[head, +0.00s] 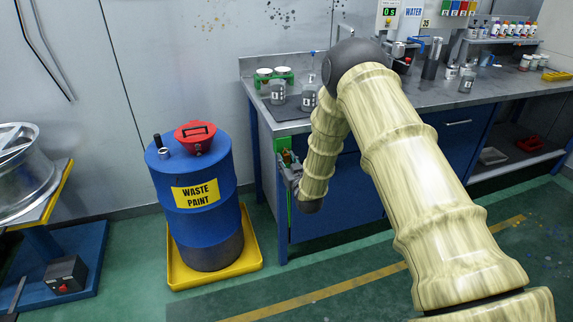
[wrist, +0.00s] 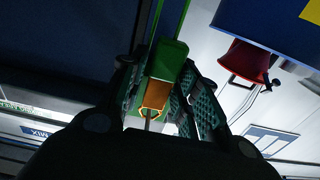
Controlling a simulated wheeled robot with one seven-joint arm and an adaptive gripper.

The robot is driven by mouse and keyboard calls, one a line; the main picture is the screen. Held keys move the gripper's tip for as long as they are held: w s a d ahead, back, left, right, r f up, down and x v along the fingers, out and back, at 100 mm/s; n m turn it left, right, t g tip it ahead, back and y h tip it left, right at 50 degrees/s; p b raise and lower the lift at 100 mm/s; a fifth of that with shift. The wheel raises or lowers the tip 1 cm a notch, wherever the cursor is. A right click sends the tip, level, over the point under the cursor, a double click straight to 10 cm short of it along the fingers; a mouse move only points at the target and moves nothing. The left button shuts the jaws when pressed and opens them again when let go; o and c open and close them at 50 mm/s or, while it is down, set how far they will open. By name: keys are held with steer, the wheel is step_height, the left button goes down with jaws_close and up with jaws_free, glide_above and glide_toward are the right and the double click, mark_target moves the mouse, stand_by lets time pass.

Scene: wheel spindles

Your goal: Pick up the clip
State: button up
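An orange piece with a thin metal loop, which looks like the clip (wrist: 156,95), sits against a green block (wrist: 168,62) in the wrist view. My gripper (wrist: 158,85) has its fingers on both sides of it. The right finger's textured pads show, with a narrow gap beside the orange piece. Whether the left finger touches it is unclear. In the head view my gripper (head: 289,172) is at the left end of the workbench, with a small orange-brown spot between its fingers. My wrist and the shadow hide the lower part.
The workbench (head: 300,127) has beakers (head: 278,92) and a green rack (head: 274,77) on top, close above my gripper. A blue waste paint drum (head: 205,230) with a red funnel (head: 196,136) stands left in a yellow tray (head: 252,262). Floor between drum and bench is narrow.

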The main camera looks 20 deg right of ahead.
jaws_close()
steer(key=shift+r, duration=0.15)
steer(key=shift+r, duration=0.2)
steer(key=s+b, duration=0.1)
steer(key=s, duration=1.7)
steer(key=shift+d, duration=0.35)
